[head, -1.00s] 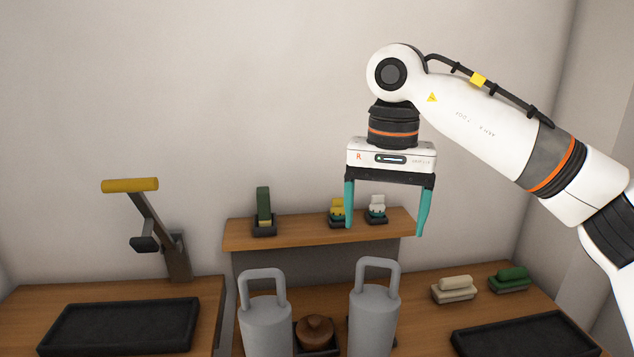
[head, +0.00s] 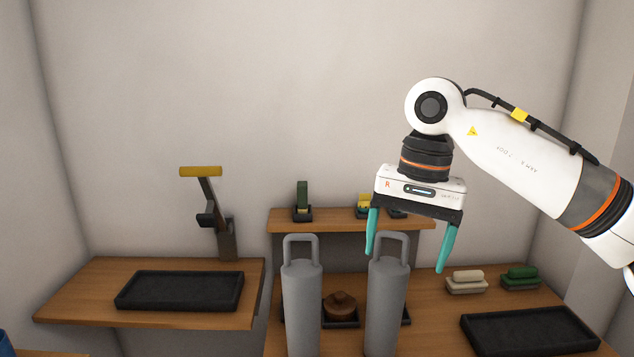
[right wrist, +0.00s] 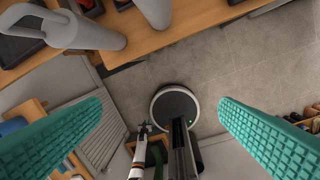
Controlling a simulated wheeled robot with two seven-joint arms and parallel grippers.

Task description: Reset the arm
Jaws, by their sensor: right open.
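My right gripper (head: 408,243) hangs in the air, tilted slightly, with its two teal fingers spread wide and nothing between them. It is in front of the small back shelf and above the right part of the bench. In the right wrist view its fingers (right wrist: 160,130) frame the floor and my own base, with empty space between them. My left gripper is not seen in the head view.
Black trays (head: 180,291) (head: 530,333) lie left and right. Brushes (head: 466,281) (head: 520,278) lie at right. A yellow-handled lever (head: 201,172) stands left.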

